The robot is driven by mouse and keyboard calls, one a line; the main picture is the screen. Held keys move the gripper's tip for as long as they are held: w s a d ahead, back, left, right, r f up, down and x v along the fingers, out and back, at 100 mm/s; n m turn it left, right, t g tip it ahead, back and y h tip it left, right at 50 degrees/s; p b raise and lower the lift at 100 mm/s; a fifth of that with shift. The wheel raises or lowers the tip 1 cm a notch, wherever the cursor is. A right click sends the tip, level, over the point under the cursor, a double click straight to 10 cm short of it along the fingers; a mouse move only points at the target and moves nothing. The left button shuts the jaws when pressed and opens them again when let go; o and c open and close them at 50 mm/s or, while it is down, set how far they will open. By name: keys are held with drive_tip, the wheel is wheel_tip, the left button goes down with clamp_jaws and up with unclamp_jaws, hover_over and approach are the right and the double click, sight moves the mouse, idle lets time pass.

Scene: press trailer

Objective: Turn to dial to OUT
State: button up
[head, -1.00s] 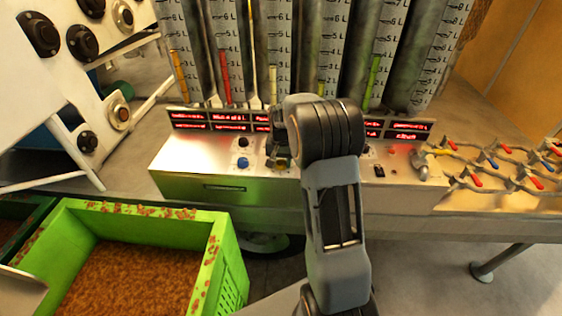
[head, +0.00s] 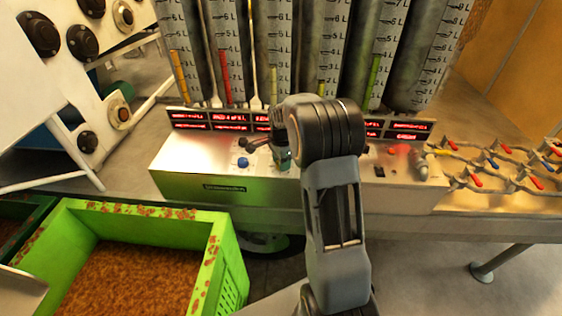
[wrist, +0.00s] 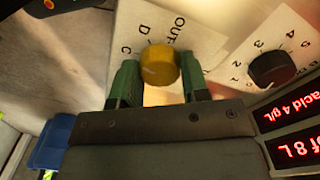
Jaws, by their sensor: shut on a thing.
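The yellow dial (wrist: 159,66) sits on a pale panel plate (wrist: 205,38) in the wrist view. The letters C and D and the word OUT are printed around it. OUT is just above the dial, toward its upper right. In the head view my gripper (head: 281,150) is at the control box (head: 190,185), where my arm hides much of the dial area.
A black knob (wrist: 272,69) with numbers around it is right of the yellow dial. Red displays (wrist: 298,112) are close below it. In the head view, a blue button (head: 242,163) is left of my gripper. Tall graduated cylinders (head: 285,50) stand behind. A green crate (head: 235,265) stands at lower left.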

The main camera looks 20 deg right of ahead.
drive_tip(key=m, duration=0.4)
drive_tip(key=shift+w+r+m, duration=0.1)
drive_tip(key=shift+m, duration=0.3)
drive_tip(key=m, duration=0.3)
drive_tip(key=shift+m, duration=0.3)
drive_tip(key=m, duration=0.7)
drive_tip(key=o, duration=0.9)
wheel_tip(320, 180, up, 14)
drive_tip(key=shift+f, duration=0.15)
idle(0.6)
